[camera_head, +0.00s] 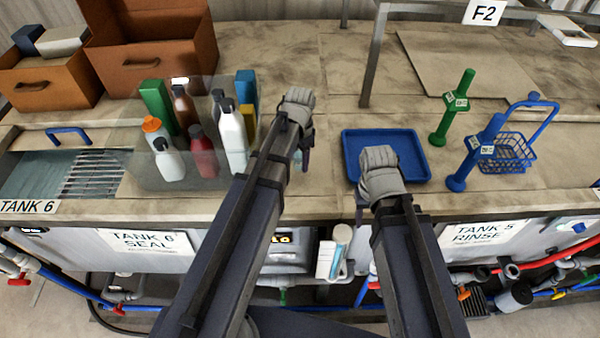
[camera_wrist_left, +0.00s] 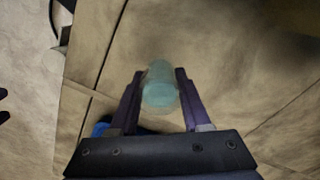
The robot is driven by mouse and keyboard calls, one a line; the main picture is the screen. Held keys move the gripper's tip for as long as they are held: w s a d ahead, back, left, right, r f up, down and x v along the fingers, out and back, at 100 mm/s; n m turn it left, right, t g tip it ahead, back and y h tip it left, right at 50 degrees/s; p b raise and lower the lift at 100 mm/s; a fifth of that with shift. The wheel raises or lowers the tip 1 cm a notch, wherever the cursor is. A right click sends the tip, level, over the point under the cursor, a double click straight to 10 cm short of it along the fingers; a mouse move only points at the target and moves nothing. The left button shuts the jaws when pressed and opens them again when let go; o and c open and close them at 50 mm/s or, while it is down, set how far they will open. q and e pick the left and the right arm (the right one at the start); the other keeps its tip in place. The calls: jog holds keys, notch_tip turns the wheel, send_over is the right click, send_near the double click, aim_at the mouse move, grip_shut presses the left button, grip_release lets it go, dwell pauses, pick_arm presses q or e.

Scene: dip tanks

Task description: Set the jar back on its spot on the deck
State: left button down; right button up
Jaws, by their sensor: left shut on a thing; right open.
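The jar (camera_wrist_left: 160,88) is a pale teal, see-through cylinder between the two dark fingers of my left gripper (camera_wrist_left: 157,98) in the left wrist view. In the head view my left gripper (camera_head: 302,152) is over the brown deck (camera_head: 325,105), right of the bottles, and only a small teal bit of the jar shows there. My left gripper is shut on the jar. I cannot tell whether the jar touches the deck. My right gripper (camera_head: 381,172) is open at the front of the blue tray (camera_head: 424,160); its fingers are mostly hidden by its wrist.
Several bottles, including a white one (camera_head: 232,140), stand behind a clear panel on the left. A green post (camera_head: 452,108), a blue post (camera_head: 475,155) and a blue wire basket (camera_head: 508,155) stand at right. A metal frame leg (camera_head: 373,60) rises behind the tray.

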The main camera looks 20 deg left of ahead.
aim_at(300, 167)
pick_arm(q)
jog(key=shift+f+b, duration=1.8)
jog(key=shift+f, duration=0.15)
jog(key=shift+c, duration=1.8)
grip_release()
notch_tip(300, 167, up, 12)
jog(key=p, duration=1.2)
jog(key=shift+r, duration=0.2)
jog(key=s+d+n, duration=0.2)
jog(key=s+d, duration=0.3)
jog(key=s, duration=0.2)
jog(key=s+d+n+y, duration=0.1)
jog(key=s+d+n, duration=0.1)
jog(key=s+d, duration=0.3)
jog(key=s, duration=0.2)
jog(key=shift+s, duration=0.35)
